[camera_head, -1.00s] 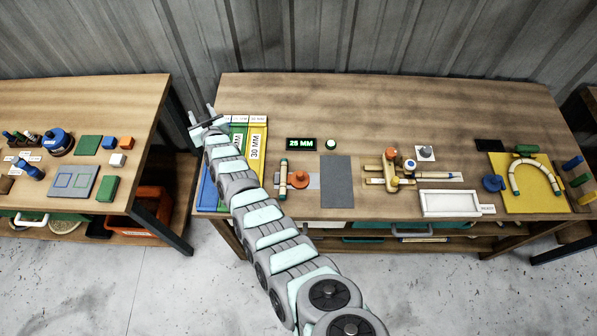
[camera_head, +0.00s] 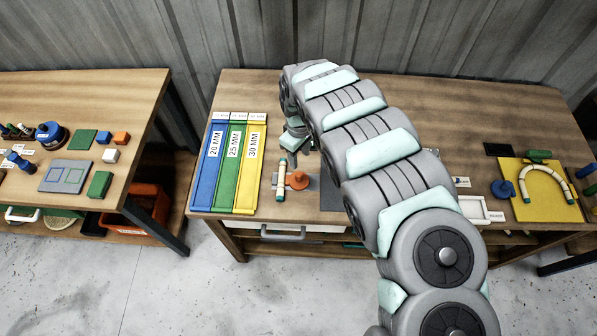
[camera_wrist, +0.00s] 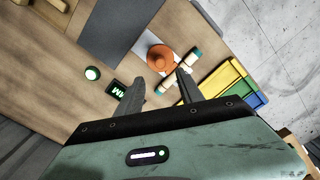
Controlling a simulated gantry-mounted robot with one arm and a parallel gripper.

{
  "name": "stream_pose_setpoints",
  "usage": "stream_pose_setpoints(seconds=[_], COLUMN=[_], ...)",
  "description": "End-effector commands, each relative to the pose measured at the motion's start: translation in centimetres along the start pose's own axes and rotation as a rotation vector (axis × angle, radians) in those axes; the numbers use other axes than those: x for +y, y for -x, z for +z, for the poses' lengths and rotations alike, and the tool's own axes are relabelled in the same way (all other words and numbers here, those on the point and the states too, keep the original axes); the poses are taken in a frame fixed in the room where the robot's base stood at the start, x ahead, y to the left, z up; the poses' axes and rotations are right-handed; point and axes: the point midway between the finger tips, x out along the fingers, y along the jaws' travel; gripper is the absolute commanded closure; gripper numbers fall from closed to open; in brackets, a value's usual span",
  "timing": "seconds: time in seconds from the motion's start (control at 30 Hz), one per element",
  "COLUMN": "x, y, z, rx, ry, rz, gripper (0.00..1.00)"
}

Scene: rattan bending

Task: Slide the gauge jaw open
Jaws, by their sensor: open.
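An orange round-knobbed piece (camera_head: 298,180) sits on a light grey plate on the table, beside a tan rod with teal ends (camera_head: 282,178). They look like the gauge, though I cannot make out its jaw. In the wrist view the orange piece (camera_wrist: 160,57) and the rod (camera_wrist: 170,80) lie just beyond my fingertips. My gripper (camera_wrist: 160,84) is open and empty, its fingers apart and pointing toward them. In the head view my gripper (camera_head: 297,142) is partly hidden by my arm, just behind the orange piece.
Blue (camera_head: 208,165), green (camera_head: 229,165) and yellow (camera_head: 250,165) labelled strips lie to the left. A dark grey mat (camera_wrist: 118,25), a small display (camera_wrist: 116,90) and a green button (camera_wrist: 92,73) are near. My arm hides the table's middle.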

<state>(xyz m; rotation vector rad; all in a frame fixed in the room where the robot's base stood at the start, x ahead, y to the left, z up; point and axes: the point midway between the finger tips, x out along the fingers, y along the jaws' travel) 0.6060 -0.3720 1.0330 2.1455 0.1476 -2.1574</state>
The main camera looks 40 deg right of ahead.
Motion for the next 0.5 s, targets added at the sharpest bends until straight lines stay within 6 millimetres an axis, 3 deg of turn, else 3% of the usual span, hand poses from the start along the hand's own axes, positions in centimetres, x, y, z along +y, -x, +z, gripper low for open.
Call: stream_pose_setpoints(seconds=[0.5], x=[-0.1], y=[-6.2], z=[-0.4], rx=[0.008], ry=[-0.001], rz=[-0.002], gripper=[0.56])
